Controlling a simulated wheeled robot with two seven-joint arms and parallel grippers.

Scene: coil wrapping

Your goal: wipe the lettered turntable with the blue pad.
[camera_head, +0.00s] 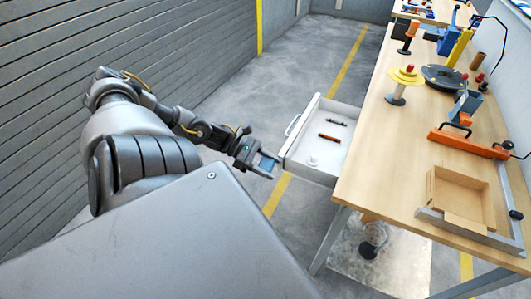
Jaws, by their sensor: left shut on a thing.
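My left gripper (258,161) is shut on the blue pad (266,165), a small flat blue piece at its fingertips. It holds the pad in the air just left of the open drawer, away from the table top. A dark round turntable (441,78) lies flat on the wooden table at the upper right, far from the gripper. Its lettering is too small to read here. My right gripper is not in view.
The open white drawer (291,149) sticks out from the table's left side and holds a few small items. On the wooden table (391,168) stand a yellow-topped spool stand (405,76), an orange-handled tool (468,143) and an open cardboard box (460,195). The floor at left is clear.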

